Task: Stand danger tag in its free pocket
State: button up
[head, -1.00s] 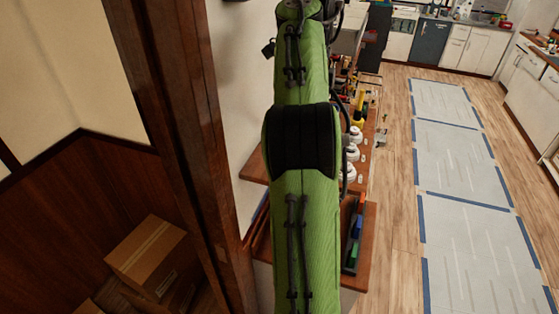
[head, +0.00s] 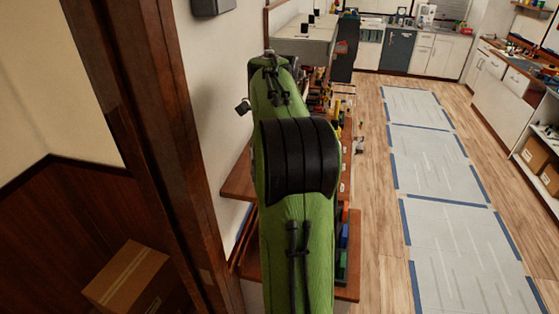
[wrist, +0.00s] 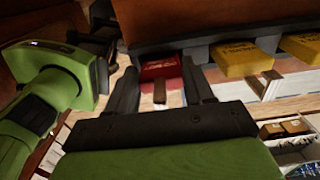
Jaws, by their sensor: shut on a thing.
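In the wrist view, the red danger tag (wrist: 158,67) with pale markings sits between the two dark fingers of my gripper (wrist: 160,72), which is shut on it. The tag is at the left part of a long dark rack (wrist: 200,54). Two yellow tags, one nearer (wrist: 236,58) and one at the right edge (wrist: 303,46), stand along the same rack. I cannot tell whether the red tag is inside a pocket or only in front of it. In the head view my green arm hides the gripper and the tag.
A small brown block (wrist: 160,92) shows below the red tag. A white tray with small boxes (wrist: 290,128) is at the lower right of the wrist view. In the head view, a wooden shelf (head: 240,180) runs along the wall, and a dark wooden post (head: 150,150) stands at left.

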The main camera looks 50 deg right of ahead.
jog(key=shift+f, duration=0.15)
jog(key=o, duration=1.1)
jog(key=shift+w, duration=0.1)
jog(key=shift+r, duration=0.35)
jog(key=shift+r+p, duration=0.6)
jog(key=shift+r, duration=5.25)
